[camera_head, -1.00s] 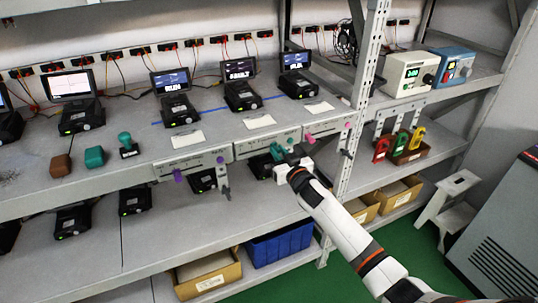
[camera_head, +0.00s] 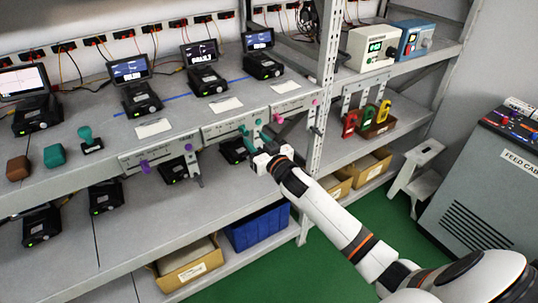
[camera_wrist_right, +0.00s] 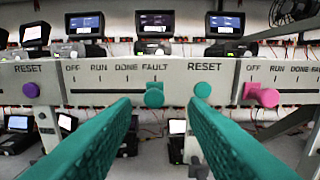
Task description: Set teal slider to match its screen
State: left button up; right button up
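The teal slider (camera_wrist_right: 154,95) sits under the FAULT mark of the middle panel (camera_wrist_right: 110,76) in the right wrist view. The round teal reset button (camera_wrist_right: 202,90) is just right of it. My right gripper (camera_wrist_right: 159,106) is open and empty. Its teal fingers point at the panel, with the slider between them in the picture and the button near the right fingertip. Contact is not visible. In the head view my right gripper (camera_head: 256,143) is in front of the middle panel. The middle screen (camera_head: 200,53) seems to read FAULT, though blurred. My left gripper is not in view.
The purple reset knob (camera_wrist_right: 30,90) is left and the pink slider (camera_wrist_right: 264,96) right of the teal controls. A dark clamp-like part (camera_wrist_right: 198,168) hangs below the panel. A shelf upright (camera_head: 325,95) stands right of the gripper. Open floor (camera_head: 330,255) lies below.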

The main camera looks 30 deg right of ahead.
jog(key=s+b, duration=0.1)
jog(key=s, duration=0.6)
jog(key=shift+s+d, duration=0.2)
jog(key=shift+s, duration=0.2)
jog(key=s+d+f+g+h, duration=0.1)
jog(key=s+f+g, duration=0.15)
jog(key=f, duration=0.85)
jog(key=s+d+f+g, duration=0.1)
jog(key=s+f+g, duration=0.15)
jog(key=f, duration=0.95)
jog(key=s+a+f+g, duration=0.1)
jog(key=s+f+g, duration=0.1)
jog(key=s+f, duration=0.45)
jog(key=s+a+f+g, duration=0.15)
jog(key=s+f, duration=0.25)
jog(key=f, duration=0.5)
jog(key=s+a+f+g, duration=0.2)
jog(key=s+f, duration=0.4)
jog(key=s, duration=0.5)
jog(key=s+a+f+n+g, duration=0.1)
jog(key=s+a+f+g, duration=0.2)
jog(key=s+f, duration=0.3)
jog(key=s+a+f+n+g, duration=0.1)
jog(key=s+f, duration=0.4)
jog(key=s, duration=1.1)
jog(key=shift+s+a+f+g, duration=0.35)
jog(key=shift+a+g, duration=0.35)
jog(key=shift+g, duration=0.55)
